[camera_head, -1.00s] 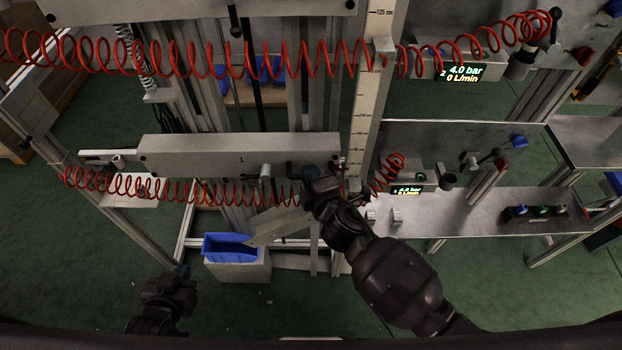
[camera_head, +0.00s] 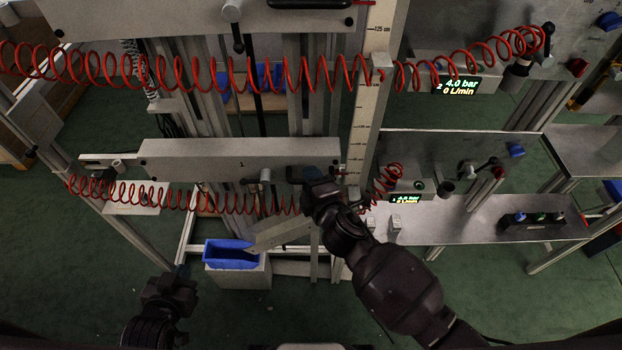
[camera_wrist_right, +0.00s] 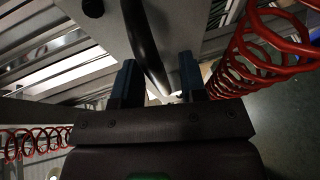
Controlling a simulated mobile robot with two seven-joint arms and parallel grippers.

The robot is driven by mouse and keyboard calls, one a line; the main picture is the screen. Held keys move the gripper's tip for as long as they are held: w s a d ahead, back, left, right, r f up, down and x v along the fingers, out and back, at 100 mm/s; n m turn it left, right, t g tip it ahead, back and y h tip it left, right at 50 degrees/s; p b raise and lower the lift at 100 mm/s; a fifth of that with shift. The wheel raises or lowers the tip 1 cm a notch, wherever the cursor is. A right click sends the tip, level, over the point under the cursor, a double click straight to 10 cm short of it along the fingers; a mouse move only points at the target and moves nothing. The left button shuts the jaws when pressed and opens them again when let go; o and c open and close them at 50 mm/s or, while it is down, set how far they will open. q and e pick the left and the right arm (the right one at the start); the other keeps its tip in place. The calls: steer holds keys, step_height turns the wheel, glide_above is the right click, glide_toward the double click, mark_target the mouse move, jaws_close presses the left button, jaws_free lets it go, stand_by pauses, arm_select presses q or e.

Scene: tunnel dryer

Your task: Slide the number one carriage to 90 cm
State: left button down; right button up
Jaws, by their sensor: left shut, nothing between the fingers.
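The number one carriage (camera_head: 215,160) is a long grey beam marked "1", lying level across the uprights in the head view. The vertical scale (camera_head: 368,110) stands just past its right end; "125 cm" is readable near the top, but the lower marks are too small. My right gripper (camera_head: 314,182) is at the carriage's lower right end. In the right wrist view, its two fingers (camera_wrist_right: 158,78) stand apart on either side of a black handle (camera_wrist_right: 145,45), with a gap showing on the right. My left gripper (camera_head: 181,272) is shut and empty, low at left, away from the carriage.
Red coiled hoses (camera_head: 200,75) hang above and below the carriage. An upper carriage (camera_head: 180,15) sits overhead. A blue bin (camera_head: 230,254) stands below. At right are a panel reading 4.0 bar (camera_head: 457,87) and a grey shelf (camera_head: 470,222). Green floor is open in front.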

steer(key=v, duration=1)
steer(key=shift+s+r, duration=0.15)
steer(key=shift+s, duration=0.15)
steer(key=shift+d, duration=0.1)
steer(key=d+f+m+g+h, duration=0.1)
steer(key=d+f+m+h, duration=0.2)
steer(key=d+m, duration=1.2)
steer(key=s+d+f+m+g+h, duration=0.1)
steer(key=s+d+f+m+h, duration=0.2)
steer(key=s+d+f+m, duration=0.2)
steer(key=s+d+f, duration=0.1)
steer(key=s+d, duration=0.2)
steer(key=s, duration=0.2)
steer(key=shift+d+m+g, duration=0.25)
steer(key=shift+m+g, duration=0.05)
steer(key=shift+g, duration=0.1)
steer(key=shift+f, duration=0.15)
